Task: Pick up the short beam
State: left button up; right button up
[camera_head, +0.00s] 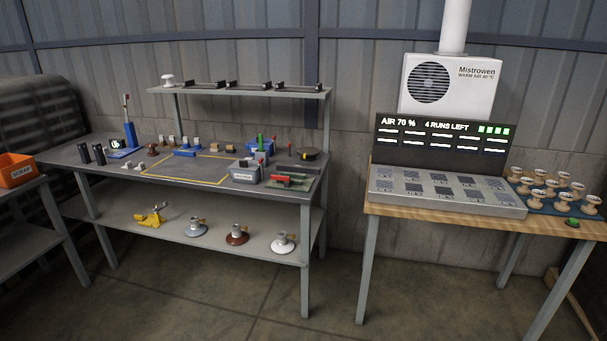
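Several dark, narrow bar-like pieces (250,86) lie in a row along the upper shelf (318,94) of the grey workbench. They are small in view, and I cannot tell whether one of them is the short beam. A light wooden bar (574,302) leans low at the far right edge, partly out of view. Neither of my grippers is in view.
The grey workbench (200,210) carries small parts, a grey bin (245,175) and a yellow-outlined area. An orange bin (16,170) stands left. A wooden table (400,212) at right holds a panelled tray, a display (440,145) and several pale insulators. Floor in front is clear.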

aim_at(282, 167)
jog(key=i, duration=0.95)
jog(key=j+u, duration=0.05)
jog(key=j, duration=0.05)
